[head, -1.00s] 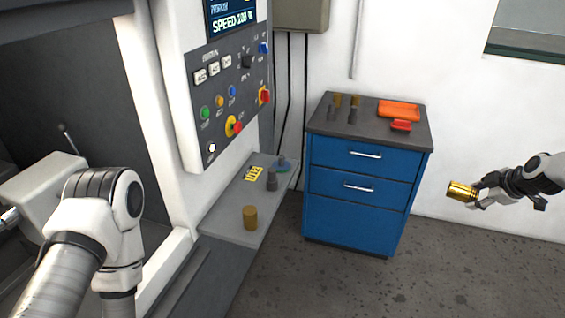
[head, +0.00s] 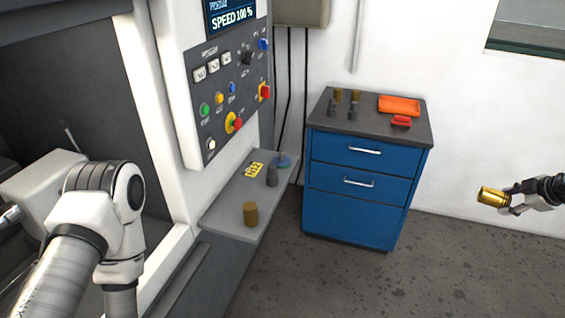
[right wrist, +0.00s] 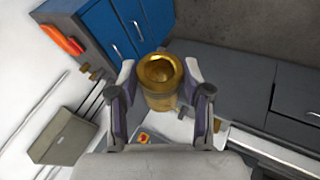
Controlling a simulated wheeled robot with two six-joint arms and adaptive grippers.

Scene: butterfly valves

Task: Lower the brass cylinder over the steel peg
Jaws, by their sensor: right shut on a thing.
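My right gripper (head: 508,194) is shut on a shiny brass cylinder (head: 493,197) and holds it in the air at the right, clear of any surface. In the right wrist view the brass cylinder (right wrist: 160,88) sits between the two fingers of the gripper (right wrist: 160,97), with a round hollow in its end. A dark grey peg (head: 272,177) stands upright on the grey shelf (head: 225,218), far to the left of the held cylinder. A duller brass-coloured cylinder (head: 250,214) stands nearer on that shelf. My left gripper is out of view.
A blue cabinet (head: 355,205) stands between the shelf and my right gripper, with small brass and grey pieces, an orange tray (head: 399,105) and a red item (head: 401,121) on top. A control panel (head: 230,90) rises above.

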